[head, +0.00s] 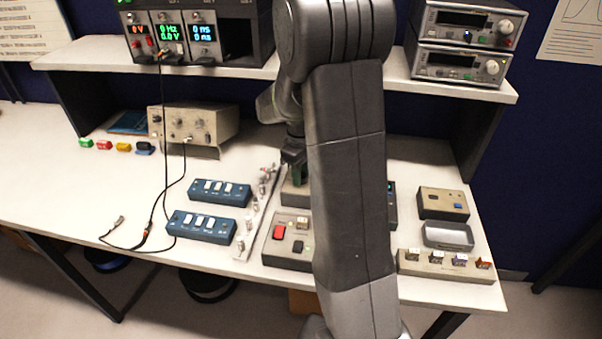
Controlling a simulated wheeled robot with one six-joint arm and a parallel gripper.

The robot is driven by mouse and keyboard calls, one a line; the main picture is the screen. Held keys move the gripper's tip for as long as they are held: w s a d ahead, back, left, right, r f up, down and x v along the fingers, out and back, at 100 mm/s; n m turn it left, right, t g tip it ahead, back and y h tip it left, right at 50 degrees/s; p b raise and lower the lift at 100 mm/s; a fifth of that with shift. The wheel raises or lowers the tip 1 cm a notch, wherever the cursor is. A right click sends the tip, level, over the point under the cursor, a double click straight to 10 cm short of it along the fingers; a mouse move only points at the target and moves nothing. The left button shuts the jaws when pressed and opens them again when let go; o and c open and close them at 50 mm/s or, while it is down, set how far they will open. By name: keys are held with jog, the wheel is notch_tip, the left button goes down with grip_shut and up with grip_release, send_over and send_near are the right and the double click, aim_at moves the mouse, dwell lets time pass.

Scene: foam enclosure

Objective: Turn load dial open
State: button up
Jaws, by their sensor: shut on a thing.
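My gripper (294,166) points down at the middle of the bench, just left of my arm. It is shut on a small dark, greenish part on top of a beige box (293,195), which appears to be the load dial. The fingers cover most of this part, so its marks and its angle cannot be read. My arm hides the right side of the box.
Two blue switch boxes (201,227) and a metal strip with fittings (256,215) lie to the left. A panel with a red button (279,232) sits in front. A metal tray (448,236) stands right. A shelf (240,70) with instruments overhangs behind.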

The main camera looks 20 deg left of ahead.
jog(key=n, duration=0.4)
jog(key=shift+n, duration=0.4)
dwell(0.4)
jog(key=o, duration=1)
notch_tip(320, 180, up, 14)
jog(key=shift+f+b, duration=0.1)
jog(key=shift+b, duration=0.35)
notch_tip(320, 180, down, 14)
jog(key=shift+r+p, duration=0.1)
jog(key=shift+p, duration=0.2)
